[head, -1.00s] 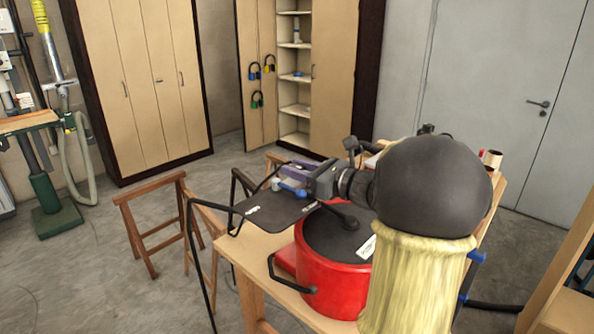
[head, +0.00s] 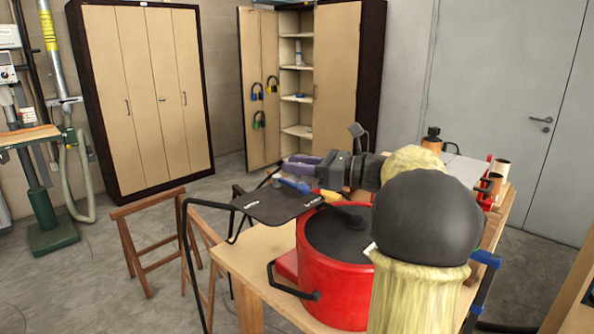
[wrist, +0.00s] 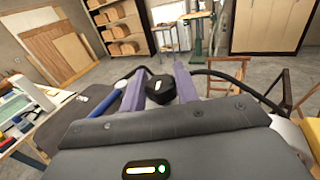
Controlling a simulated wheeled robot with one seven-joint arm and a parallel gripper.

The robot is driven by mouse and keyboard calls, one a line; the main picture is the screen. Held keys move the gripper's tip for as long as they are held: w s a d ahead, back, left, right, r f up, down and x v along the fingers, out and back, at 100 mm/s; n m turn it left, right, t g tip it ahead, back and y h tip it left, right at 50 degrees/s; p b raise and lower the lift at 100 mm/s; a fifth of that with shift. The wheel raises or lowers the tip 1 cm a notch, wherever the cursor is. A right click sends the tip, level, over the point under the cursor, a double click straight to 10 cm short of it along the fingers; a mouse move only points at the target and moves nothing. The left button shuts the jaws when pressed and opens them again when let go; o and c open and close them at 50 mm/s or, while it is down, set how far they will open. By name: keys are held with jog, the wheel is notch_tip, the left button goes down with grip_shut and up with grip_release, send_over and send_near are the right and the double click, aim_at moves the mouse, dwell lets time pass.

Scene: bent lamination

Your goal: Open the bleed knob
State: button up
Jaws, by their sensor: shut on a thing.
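The bleed knob (wrist: 160,88) is a small black faceted knob. In the wrist view it sits between the two purple fingers of my gripper (wrist: 160,84). The fingers are shut on it. In the head view my gripper (head: 302,159) reaches past the far side of the red pot, above a blue-handled part (head: 292,185); the knob is hidden there. The red pot (head: 345,280) has a dark lid (head: 345,238) and stands on the wooden table (head: 255,250). A dark flat sheet (head: 272,206) lies beside the pot's top.
My arm covers the right part of the table. A bottle (head: 432,140) and orange cans (head: 495,182) stand behind it. A black tube frame (head: 187,250) and a wooden trestle (head: 150,245) stand left. Cabinets (head: 140,100) line the back wall, with open floor before them.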

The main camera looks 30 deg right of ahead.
jog(key=shift+a, duration=0.15)
jog(key=o, duration=0.9)
jog(key=shift+o, duration=0.2)
jog(key=shift+f, duration=0.1)
jog(key=shift+s+d, duration=0.25)
jog(key=shift+d, duration=0.05)
jog(key=b+v, duration=0.3)
jog(key=v, duration=1.3)
jog(key=shift+s+d, duration=0.2)
jog(key=shift+s, duration=0.1)
